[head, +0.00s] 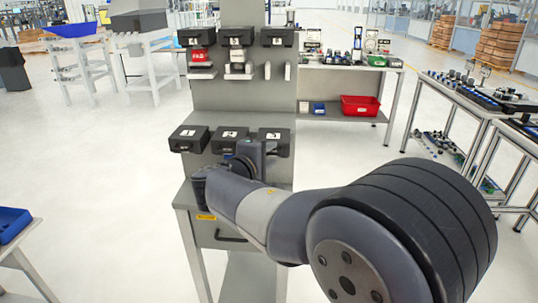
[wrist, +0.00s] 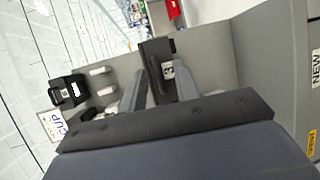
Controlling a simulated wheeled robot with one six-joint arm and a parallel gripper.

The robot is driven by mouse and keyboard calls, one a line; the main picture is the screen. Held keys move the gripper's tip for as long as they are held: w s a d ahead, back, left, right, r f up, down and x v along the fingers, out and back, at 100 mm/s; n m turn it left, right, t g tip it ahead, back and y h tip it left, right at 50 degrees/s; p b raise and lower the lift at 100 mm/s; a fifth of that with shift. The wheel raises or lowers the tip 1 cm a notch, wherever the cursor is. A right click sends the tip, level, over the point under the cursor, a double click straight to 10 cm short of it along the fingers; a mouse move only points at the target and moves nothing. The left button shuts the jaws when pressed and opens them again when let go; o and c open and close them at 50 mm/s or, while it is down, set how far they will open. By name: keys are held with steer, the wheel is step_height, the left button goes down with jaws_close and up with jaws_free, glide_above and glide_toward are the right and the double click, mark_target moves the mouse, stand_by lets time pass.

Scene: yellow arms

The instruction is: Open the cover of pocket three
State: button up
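The station's lower row holds three black covers with white labels. The right-hand one, the cover of pocket three (head: 273,138), looks down like its neighbours in the head view. In the wrist view, a dark cover (wrist: 156,58) with a white label that appears to read 3 stands just beyond my fingers. My gripper (wrist: 160,88) has its two grey fingers spread, with a gap between them and nothing seen held. In the head view my gripper (head: 262,155) is just below and in front of this cover. I cannot tell whether they touch.
Two other covers (head: 188,138) (head: 229,138) sit close on the left. Above is an upper row of black units (head: 236,37) with pegs below. A drawer (head: 222,236) is under the station. A table with a red bin (head: 360,105) stands behind right.

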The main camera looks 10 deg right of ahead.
steer(key=shift+c, duration=0.3)
jaws_close()
stand_by(0.4)
